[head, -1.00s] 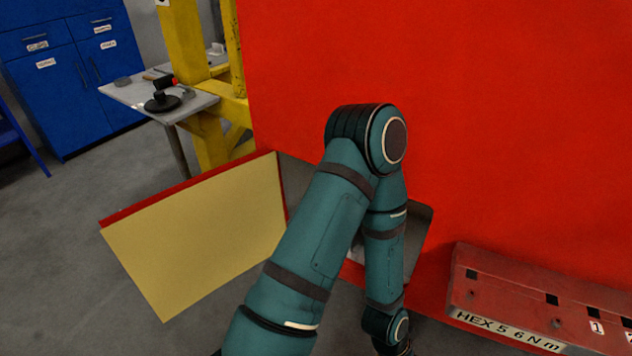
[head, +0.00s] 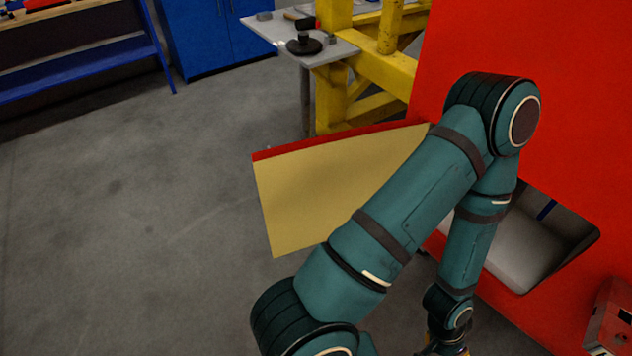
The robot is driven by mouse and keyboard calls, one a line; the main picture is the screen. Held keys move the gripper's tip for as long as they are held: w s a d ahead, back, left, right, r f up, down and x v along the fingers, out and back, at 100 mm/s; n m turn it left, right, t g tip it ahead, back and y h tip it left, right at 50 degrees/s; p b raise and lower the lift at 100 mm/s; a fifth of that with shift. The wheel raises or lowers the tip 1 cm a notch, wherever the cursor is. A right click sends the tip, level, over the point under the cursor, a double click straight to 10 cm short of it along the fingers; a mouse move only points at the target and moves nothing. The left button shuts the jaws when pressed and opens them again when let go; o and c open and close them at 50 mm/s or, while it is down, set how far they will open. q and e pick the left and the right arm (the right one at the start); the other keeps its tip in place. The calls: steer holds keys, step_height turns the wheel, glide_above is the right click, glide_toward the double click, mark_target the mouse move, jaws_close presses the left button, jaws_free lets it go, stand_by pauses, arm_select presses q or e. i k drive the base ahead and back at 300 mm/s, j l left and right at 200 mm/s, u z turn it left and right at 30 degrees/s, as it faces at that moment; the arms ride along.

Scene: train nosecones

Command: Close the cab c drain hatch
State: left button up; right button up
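The drain hatch door (head: 335,185) stands wide open in the head view, swung out to the left of the red cab wall (head: 570,130). Its pale yellow inner face and red top edge show. The hatch opening (head: 540,240) is a grey recess with rounded corners in the wall, to the right of the door and partly behind my arm. My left arm crosses in front of the door's right part and the hinge side. My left gripper (head: 445,346) is at the bottom edge, below the opening, mostly cut off; its fingers do not show clearly. My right gripper is out of view.
A red box (head: 610,320) sits low by the wall at the right edge. A yellow frame (head: 370,70) and a grey table (head: 300,45) with a black item stand behind the door. Blue cabinets (head: 210,40) are farther back. The floor left of the door is clear.

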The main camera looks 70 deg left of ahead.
mark_target(309, 188)
steer(key=k+j, duration=0.25)
steer(key=j, duration=0.15)
steer(key=k+j, duration=0.25)
steer(key=j, duration=0.15)
steer(key=k+j, duration=0.25)
steer(key=j, duration=0.15)
steer(key=k+j, duration=0.25)
steer(key=j, duration=0.2)
steer(key=k+j, duration=0.1)
steer(key=j, duration=0.35)
steer(key=k+j+z, duration=0.1)
steer(key=j, duration=0.35)
steer(key=j+z, duration=0.45)
steer(key=j, duration=0.7)
steer(key=k, duration=0.05)
